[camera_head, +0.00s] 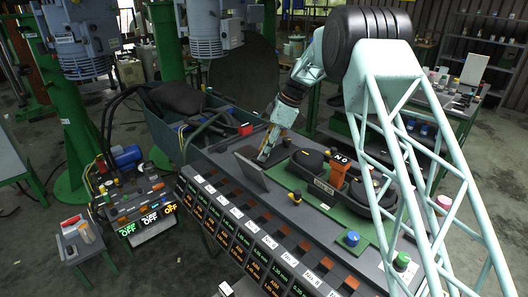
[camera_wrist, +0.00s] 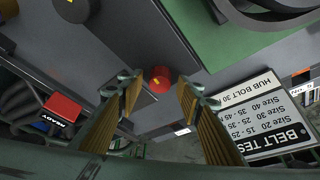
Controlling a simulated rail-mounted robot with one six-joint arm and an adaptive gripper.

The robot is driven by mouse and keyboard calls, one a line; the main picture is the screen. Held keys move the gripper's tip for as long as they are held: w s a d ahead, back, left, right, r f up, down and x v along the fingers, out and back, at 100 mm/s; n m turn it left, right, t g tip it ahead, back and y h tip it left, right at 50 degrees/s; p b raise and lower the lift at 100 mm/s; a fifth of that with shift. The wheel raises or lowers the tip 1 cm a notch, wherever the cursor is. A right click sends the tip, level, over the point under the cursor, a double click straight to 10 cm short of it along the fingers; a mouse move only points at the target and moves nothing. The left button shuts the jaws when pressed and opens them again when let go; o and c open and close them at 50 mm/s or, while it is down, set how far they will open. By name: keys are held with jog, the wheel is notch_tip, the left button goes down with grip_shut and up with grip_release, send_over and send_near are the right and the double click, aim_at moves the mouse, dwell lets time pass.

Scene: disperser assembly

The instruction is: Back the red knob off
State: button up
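The red knob (camera_wrist: 160,79) is small and round with a small yellow mark, on the grey bench surface in the wrist view. It shows between and just beyond my gripper's two fingertips. My gripper (camera_wrist: 159,88) is open, with one finger on each side of the knob and a visible gap to it. I cannot tell how far the tips are above the knob. In the head view my gripper (camera_head: 265,155) points down at the bench, and I cannot make out the knob there.
A red READY box (camera_wrist: 62,108) lies left in the wrist view and also shows in the head view (camera_head: 244,129). Black belt housings (camera_head: 310,162) are to the right.

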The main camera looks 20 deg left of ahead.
jog(key=shift+r, duration=0.15)
jog(key=v, duration=1.1)
jog(key=shift+d+r, duration=0.25)
jog(key=shift+r, duration=0.05)
jog(key=shift+w, duration=0.1)
